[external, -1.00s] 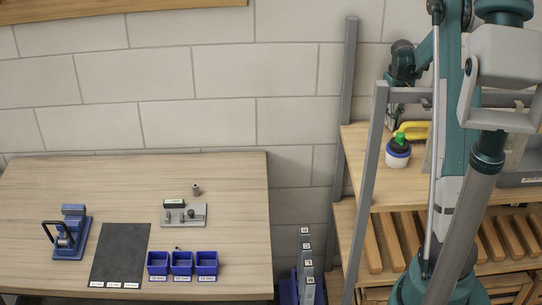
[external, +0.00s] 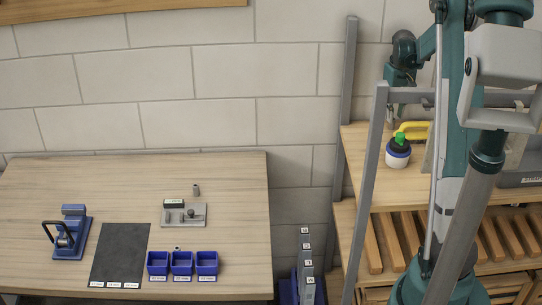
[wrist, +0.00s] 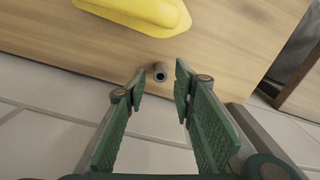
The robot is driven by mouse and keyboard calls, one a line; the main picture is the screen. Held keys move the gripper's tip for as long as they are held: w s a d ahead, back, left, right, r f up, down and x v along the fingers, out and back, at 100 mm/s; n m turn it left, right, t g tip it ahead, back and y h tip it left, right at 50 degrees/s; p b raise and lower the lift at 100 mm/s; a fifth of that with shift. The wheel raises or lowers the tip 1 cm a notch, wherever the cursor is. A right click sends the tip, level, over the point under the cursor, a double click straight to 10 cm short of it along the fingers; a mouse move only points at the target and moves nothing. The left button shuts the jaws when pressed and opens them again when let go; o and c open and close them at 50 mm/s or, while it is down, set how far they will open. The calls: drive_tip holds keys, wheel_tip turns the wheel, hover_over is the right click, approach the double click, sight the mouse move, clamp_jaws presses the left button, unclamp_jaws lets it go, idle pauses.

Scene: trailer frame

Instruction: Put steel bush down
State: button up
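A small grey hollow cylinder, apparently the steel bush (wrist: 160,73), stands upright near the edge of a wooden surface in the wrist view. My gripper (wrist: 160,82) is open around it, with a visible gap between the bush and each green finger. In the external view I cannot make out my gripper or this bush. Another small grey cylinder (external: 196,190) stands on the left table (external: 60,185), behind a grey metal fixture (external: 190,221).
A yellow object (wrist: 145,10) lies beyond the bush. The shelf (external: 375,192) holds a white-and-blue container (external: 398,155). Upright grey posts (external: 366,190) stand by the shelf. The left table has blue bins (external: 182,262), a dark mat (external: 118,253) and a blue press (external: 73,232).

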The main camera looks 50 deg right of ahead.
wheel_tip(320, 180, up, 8)
drive_tip(key=shift+r, duration=0.25)
idle(0.7)
idle(0.3)
drive_tip(key=w+a+r+n+t+h+b, duration=0.1)
drive_tip(key=w+a+r+b, duration=0.2)
drive_tip(key=a, duration=1.4)
drive_tip(key=a+r+n+t+h+b, duration=0.1)
drive_tip(key=a+r+t+b, duration=0.3)
drive_tip(key=a, duration=1.3)
drive_tip(key=s+a+f+n+b, duration=0.1)
drive_tip(key=s+a+f, duration=0.2)
drive_tip(key=a, duration=0.6)
drive_tip(key=s+a+f+n+t+y+b, duration=0.1)
drive_tip(key=s+a+f+b, duration=0.1)
drive_tip(key=s+a, duration=0.5)
drive_tip(key=s+a+f+n+t+y+b, duration=0.1)
drive_tip(key=s+a+f, duration=0.3)
drive_tip(key=a, duration=0.8)
drive_tip(key=shift+s+n+b, duration=0.3)
drive_tip(key=shift+s+b, duration=0.2)
drive_tip(key=shift+s, duration=0.2)
drive_tip(key=shift+f, duration=0.1)
